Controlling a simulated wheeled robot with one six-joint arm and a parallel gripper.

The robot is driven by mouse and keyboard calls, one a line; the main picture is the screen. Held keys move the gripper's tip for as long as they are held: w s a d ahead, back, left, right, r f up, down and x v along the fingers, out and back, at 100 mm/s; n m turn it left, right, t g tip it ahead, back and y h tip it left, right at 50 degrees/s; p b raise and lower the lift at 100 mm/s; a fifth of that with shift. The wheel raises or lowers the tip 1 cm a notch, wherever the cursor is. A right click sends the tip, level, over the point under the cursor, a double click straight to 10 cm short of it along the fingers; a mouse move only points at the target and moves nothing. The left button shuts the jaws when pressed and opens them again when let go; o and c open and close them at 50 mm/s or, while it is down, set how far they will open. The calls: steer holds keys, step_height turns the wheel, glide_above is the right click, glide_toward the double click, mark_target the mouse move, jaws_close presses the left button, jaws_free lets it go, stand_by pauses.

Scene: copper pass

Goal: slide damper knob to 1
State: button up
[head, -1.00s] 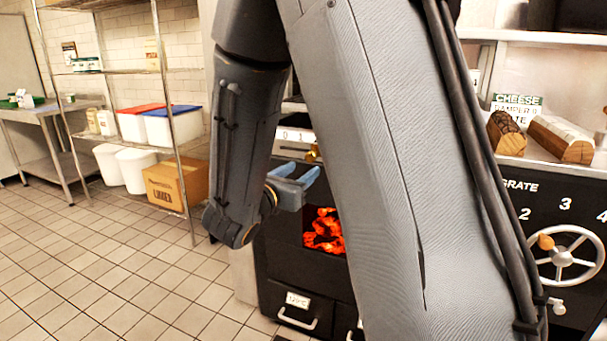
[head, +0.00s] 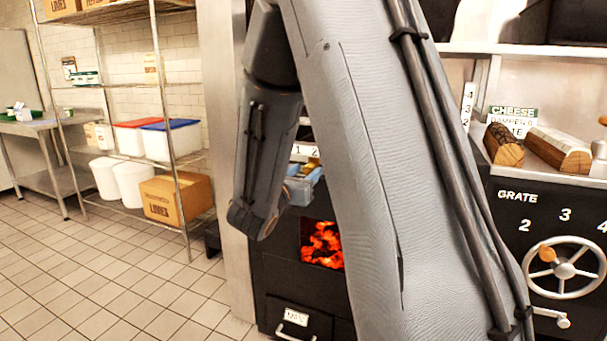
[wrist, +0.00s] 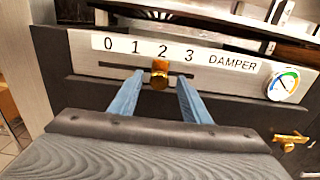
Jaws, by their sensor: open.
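The brass damper knob (wrist: 160,75) sits in a dark horizontal slot below the scale plate (wrist: 175,52), which reads 0, 1, 2, 3 and DAMPER. In the wrist view the knob is under the 2. My gripper (wrist: 158,88) is open, with one blue finger on each side of the knob and visible gaps between them. In the head view my arm hides most of the damper plate (head: 303,150); a bit of brass and my gripper's blue fingers (head: 303,185) show just below it.
A round gauge (wrist: 284,84) is right of the scale, with a brass latch (wrist: 290,140) below it. Glowing coals (head: 322,245) show in the stove opening. A grate handwheel (head: 564,268) is at the right. Tiled floor (head: 110,280) is clear at the left.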

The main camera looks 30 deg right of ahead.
jaws_close()
steer(key=w+a, duration=0.1)
steer(key=w, duration=0.1)
steer(key=w+a, duration=0.2)
jaws_free()
steer(key=shift+s+a, duration=0.1)
steer(key=v, duration=0.7)
steer(key=shift+s+a, duration=0.2)
steer(key=shift+a, duration=0.1)
